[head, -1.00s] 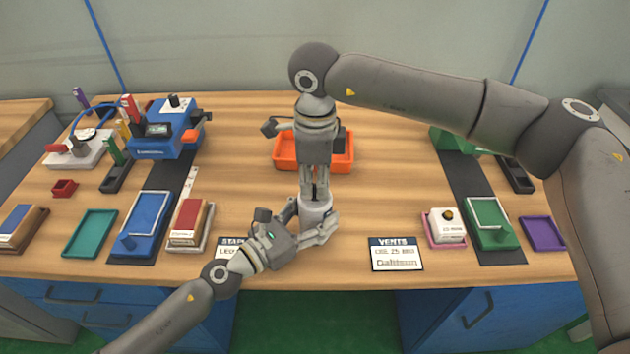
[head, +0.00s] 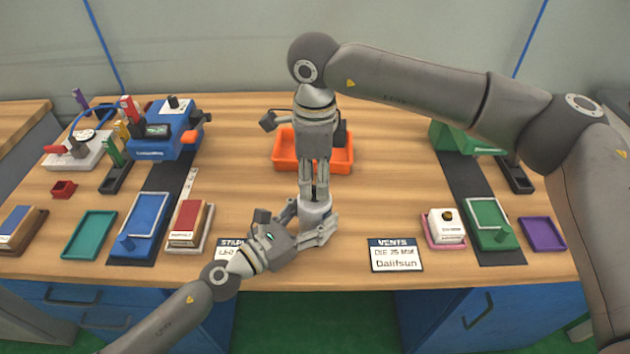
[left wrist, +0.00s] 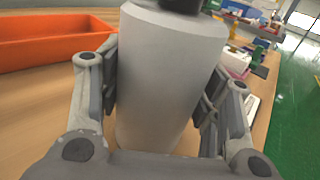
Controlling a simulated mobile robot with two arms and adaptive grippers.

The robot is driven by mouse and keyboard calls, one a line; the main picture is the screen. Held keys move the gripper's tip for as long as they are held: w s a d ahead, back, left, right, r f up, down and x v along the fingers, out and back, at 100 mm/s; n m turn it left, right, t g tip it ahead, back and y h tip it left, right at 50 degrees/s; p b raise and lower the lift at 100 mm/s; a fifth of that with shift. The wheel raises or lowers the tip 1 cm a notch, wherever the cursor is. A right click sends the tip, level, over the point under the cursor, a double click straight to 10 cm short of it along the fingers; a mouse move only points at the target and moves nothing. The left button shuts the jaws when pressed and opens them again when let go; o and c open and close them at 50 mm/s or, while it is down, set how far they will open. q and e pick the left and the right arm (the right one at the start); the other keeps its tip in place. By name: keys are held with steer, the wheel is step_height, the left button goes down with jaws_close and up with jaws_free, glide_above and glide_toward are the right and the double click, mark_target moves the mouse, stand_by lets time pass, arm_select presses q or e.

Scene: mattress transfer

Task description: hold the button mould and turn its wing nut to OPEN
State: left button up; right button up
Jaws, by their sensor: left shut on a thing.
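The button mould (head: 316,217) is a light grey upright cylinder standing near the front middle of the table. My left gripper (head: 316,234) is shut on it from the lower left. In the left wrist view the mould (left wrist: 165,75) fills the space between the two fingers of my left gripper (left wrist: 160,100), with a dark part at its top. My right gripper (head: 314,188) points straight down over the mould's top, its fingers close around a small dark part there. The wing nut cannot be made out, and I cannot tell whether the right fingers are shut on it.
An orange tray (head: 342,162) lies behind the grippers. A STAPLES-like card (head: 228,252) and a VENTS card (head: 396,255) lie at the front edge. Blue (head: 146,222) and green (head: 492,222) fixtures stand left and right. Bare wood lies between the mould and the VENTS card.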

mark_target(315, 186)
arm_select(q)
steer(key=shift+r, duration=0.15)
arm_select(e)
step_height(315, 186, up, 11)
steer(key=shift+f, duration=0.2)
arm_select(q)
steer(key=o, duration=1.6)
steer(key=shift+s, duration=0.1)
